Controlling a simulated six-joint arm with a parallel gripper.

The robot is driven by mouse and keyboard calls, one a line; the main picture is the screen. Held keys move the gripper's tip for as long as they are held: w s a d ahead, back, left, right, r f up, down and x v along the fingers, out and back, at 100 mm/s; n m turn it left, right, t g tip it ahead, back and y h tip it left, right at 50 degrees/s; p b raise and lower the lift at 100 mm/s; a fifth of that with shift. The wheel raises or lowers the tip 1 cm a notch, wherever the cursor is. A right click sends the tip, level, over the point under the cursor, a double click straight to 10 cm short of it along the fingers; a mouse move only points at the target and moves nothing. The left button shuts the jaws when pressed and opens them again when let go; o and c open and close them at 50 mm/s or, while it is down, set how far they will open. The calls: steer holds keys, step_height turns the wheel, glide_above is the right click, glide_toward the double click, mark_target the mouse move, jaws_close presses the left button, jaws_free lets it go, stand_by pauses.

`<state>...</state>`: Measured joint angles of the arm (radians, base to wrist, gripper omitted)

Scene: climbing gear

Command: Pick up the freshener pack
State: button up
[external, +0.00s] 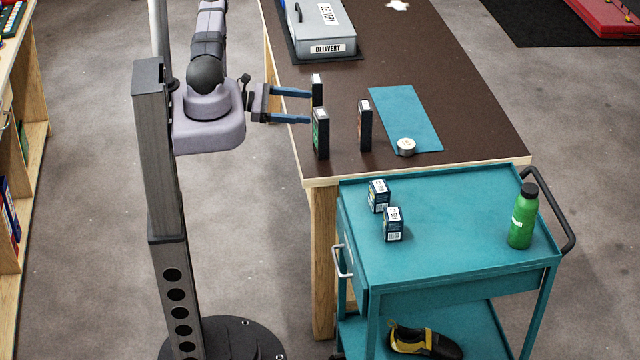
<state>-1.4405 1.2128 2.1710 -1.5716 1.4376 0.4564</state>
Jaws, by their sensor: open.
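Several small dark upright packs are in view, and their print is too small to tell which is the freshener pack. On the brown table, one pack with a green front (320,133) stands near the left edge. A second pack (317,90) stands just behind it, and a third with an orange mark (365,126) stands to the right. My gripper (309,106) is open, its two blue fingers pointing right over the table's left edge. The fingertips are close to the two left packs; I cannot tell whether they touch. Nothing shows held between them.
A teal mat (405,110) with a small round tin (406,147) lies right of the packs. A grey delivery case (322,25) sits at the back. The teal cart (460,255) in front holds two dark boxes (378,196) and a green bottle (523,220).

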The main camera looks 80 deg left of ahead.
mark_target(315, 131)
steer(key=s+f+n+y+b, duration=0.1)
steer(key=s+f+n+y, duration=0.3)
steer(key=f, duration=0.1)
steer(key=shift+n+t, duration=0.6)
steer(key=shift+t, duration=0.2)
steer(key=shift+w+d+f+b, duration=0.25)
steer(key=shift+w+d, duration=0.05)
steer(key=shift+d, duration=0.45)
steer(key=shift+w+d+f+b, duration=0.2)
steer(key=shift+w+d+f, duration=0.1)
steer(key=shift+d, duration=0.5)
steer(key=shift+w+d+f+b, duration=0.25)
steer(key=shift+d, duration=0.5)
steer(key=shift+w, duration=0.15)
steer(key=w+p, duration=0.2)
steer(key=shift+w+r, duration=0.3)
steer(key=shift+w+a+f+p, duration=0.15)
steer(key=shift+w+p, duration=0.5)
steer(key=shift+w, duration=0.5)
steer(key=c, duration=1.2)
